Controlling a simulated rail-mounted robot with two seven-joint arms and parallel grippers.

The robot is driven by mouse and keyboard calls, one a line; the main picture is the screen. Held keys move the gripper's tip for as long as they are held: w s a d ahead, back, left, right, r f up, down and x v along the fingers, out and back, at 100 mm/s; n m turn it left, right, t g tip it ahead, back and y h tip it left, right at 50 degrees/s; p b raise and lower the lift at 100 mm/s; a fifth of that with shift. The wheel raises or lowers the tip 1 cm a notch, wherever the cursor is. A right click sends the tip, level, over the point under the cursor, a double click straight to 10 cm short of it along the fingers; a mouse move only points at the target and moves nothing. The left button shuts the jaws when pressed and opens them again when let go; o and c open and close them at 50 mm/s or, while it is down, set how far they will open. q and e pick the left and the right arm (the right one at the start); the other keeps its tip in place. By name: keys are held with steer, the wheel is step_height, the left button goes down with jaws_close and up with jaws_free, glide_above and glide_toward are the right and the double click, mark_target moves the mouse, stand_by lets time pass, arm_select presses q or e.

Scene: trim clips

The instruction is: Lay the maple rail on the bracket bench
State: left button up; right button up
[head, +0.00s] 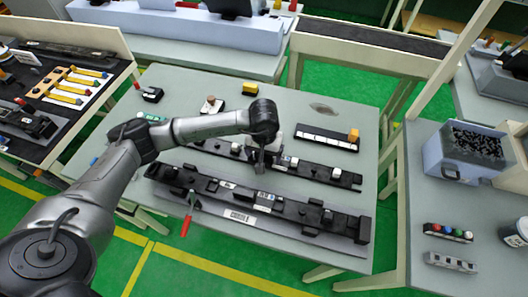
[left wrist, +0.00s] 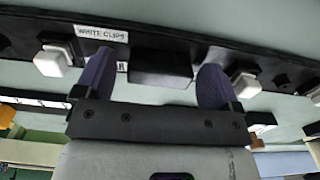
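My left gripper (head: 259,167) reaches down over the rear black rail (head: 310,170) on the grey table in the head view. In the left wrist view its two purple fingers (left wrist: 155,88) are wide apart, with a black block (left wrist: 160,66) of a rail showing between and beyond them. That rail carries white clips (left wrist: 52,60) and a "WHITE CLIPS" label. I cannot tell whether the fingers touch it. A light-wood strip (head: 48,82) with yellow pieces lies on the dark left bench; I cannot tell whether it is the maple rail. I cannot identify the bracket bench. My right gripper is out of view.
A black strip with an orange block (head: 353,135) lies behind. A bin of dark pieces (head: 470,148) stands on the right bench.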

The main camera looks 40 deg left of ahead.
arm_select(q)
steer(key=shift+o, duration=0.2)
step_height(320, 180, up, 14)
steer(key=p, duration=0.1)
stand_by(0.5)
steer(key=shift+f, duration=0.1)
stand_by(0.4)
